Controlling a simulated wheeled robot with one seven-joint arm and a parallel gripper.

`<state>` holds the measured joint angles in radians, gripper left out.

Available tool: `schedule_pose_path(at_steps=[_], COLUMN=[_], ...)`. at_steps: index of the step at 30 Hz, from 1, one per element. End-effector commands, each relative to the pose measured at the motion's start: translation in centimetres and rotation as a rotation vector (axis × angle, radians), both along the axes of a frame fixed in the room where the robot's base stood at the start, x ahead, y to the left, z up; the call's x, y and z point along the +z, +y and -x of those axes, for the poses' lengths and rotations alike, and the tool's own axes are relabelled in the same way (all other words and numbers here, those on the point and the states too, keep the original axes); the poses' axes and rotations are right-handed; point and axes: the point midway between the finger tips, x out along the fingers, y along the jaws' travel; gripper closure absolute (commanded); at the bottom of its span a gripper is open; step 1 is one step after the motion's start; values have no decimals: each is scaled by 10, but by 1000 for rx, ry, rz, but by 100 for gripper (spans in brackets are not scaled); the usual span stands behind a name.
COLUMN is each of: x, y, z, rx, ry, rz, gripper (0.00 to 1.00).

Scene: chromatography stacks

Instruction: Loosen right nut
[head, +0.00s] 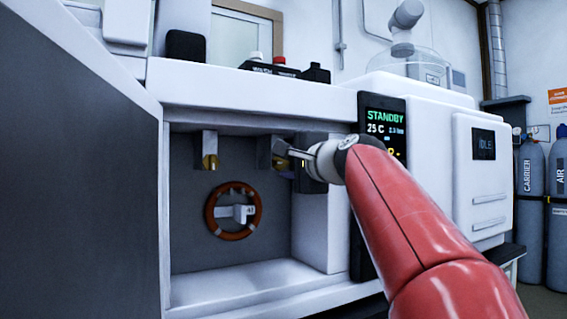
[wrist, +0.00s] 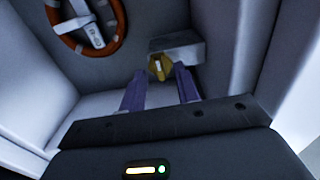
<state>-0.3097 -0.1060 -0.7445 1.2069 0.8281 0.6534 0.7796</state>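The right nut (head: 279,163) is brass and sits under a grey block inside the open oven chamber. It also shows in the wrist view (wrist: 160,67), just beyond the fingertips and roughly centred between them. A matching left nut (head: 210,162) hangs under its own block. My gripper (head: 294,154) reaches in from the right, close to the right nut. In the wrist view its two purple fingers (wrist: 157,75) are apart with a gap between them, holding nothing. I cannot tell whether a fingertip touches the nut.
A brown ring-shaped coil (head: 256,213) is mounted on the chamber's back wall, below and between the nuts; it shows in the wrist view (wrist: 118,38). The open door (head: 80,165) stands at the left. The chamber floor (head: 240,285) is clear. A STANDBY panel (head: 383,120) is at the right.

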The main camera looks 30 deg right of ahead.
Motion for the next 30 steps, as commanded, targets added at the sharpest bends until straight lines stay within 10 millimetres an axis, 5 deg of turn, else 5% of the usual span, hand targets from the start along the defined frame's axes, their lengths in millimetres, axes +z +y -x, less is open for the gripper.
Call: schedule_pose_path(at_steps=[14,21,30], x=[0,0,0], y=[1,1,0], z=[-18,-18,-18], rx=[1,0,0], ry=[0,0,-1], rz=[1,1,48], gripper=[68,95,95])
